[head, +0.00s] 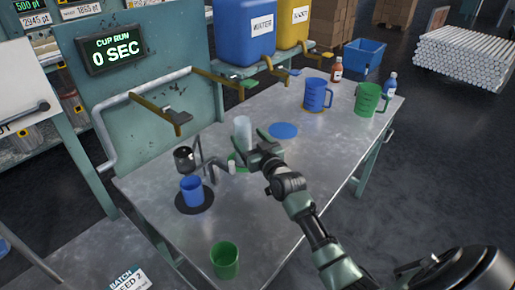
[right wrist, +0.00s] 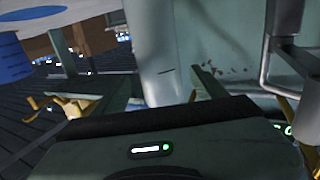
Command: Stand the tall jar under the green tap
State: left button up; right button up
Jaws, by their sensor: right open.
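The tall jar (head: 242,130) is a pale, translucent cylinder standing upright on the metal table. My right gripper (head: 258,150) is open at the jar, and its fingers hide the jar's lower part. In the right wrist view the jar (right wrist: 155,50) rises between the two spread fingers of the right gripper (right wrist: 160,88); I cannot tell whether they touch it. The green tap (head: 240,83) is on a brass pipe from the back panel, above and behind the jar. A green disc (head: 233,158) shows partly beside the gripper. My left gripper is not in view.
A blue cup (head: 192,190) stands on a dark disc at the left, near a dark pot (head: 184,158). A green cup (head: 224,261) is at the front. A bare blue disc (head: 283,130), blue jug (head: 317,95) and green jug (head: 368,99) are to the right.

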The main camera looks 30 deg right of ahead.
jog(key=s, duration=0.7)
jog(key=shift+s+a, duration=0.25)
jog(key=shift+s, duration=0.1)
